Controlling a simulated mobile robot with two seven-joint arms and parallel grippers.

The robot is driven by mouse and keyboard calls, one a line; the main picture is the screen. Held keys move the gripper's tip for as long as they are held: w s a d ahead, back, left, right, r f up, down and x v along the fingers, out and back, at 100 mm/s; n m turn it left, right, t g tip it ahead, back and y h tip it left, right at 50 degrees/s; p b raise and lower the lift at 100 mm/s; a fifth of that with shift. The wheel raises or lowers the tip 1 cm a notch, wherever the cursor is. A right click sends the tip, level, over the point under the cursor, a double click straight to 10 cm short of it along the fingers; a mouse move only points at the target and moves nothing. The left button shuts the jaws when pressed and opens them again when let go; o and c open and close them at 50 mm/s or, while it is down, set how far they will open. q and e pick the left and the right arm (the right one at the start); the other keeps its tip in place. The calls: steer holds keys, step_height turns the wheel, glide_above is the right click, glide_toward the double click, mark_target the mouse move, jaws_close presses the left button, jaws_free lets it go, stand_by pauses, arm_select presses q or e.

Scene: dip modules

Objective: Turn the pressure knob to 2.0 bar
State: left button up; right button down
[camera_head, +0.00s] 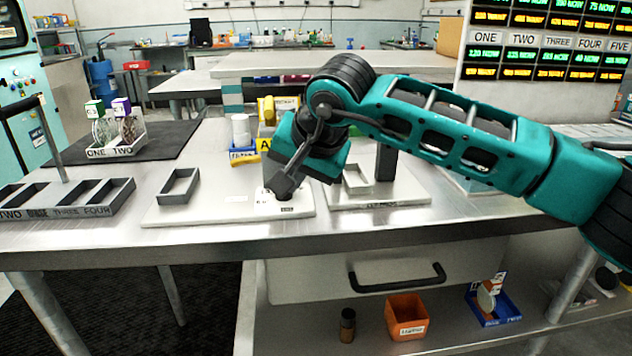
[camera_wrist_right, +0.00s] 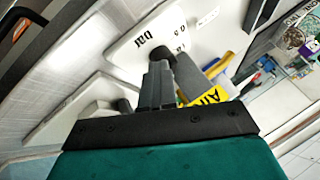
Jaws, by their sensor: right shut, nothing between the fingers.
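My right gripper (camera_head: 280,188) comes in from the right and points down at the white pressure plate (camera_head: 215,212) on the bench. Its fingers are shut and empty, and they also show in the right wrist view (camera_wrist_right: 158,88). In that view, the plate (camera_wrist_right: 140,48) carries the word "Bar" and small scale numbers, with 0.5 legible. The knob's pointer and setting cannot be read.
A grey open frame (camera_head: 179,186) sits on the plate's left. A second white plate (camera_head: 405,195) with a dark post (camera_head: 386,162) stands to the right. A yellow sign (camera_head: 266,143) and white cup (camera_head: 241,130) stand behind. A labelled grey rack (camera_head: 85,210) lies far left.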

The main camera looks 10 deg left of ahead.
steer(key=shift+s+a+r, duration=0.1)
steer(key=shift+s+a, duration=0.4)
steer(key=shift+a, duration=0.2)
stand_by(0.6)
stand_by(0.5)
steer(key=shift+w, duration=0.1)
steer(key=shift+w+d+r, duration=0.2)
steer(key=shift+w+d, duration=0.1)
steer(key=shift+w, duration=0.25)
steer(key=shift+d, duration=0.15)
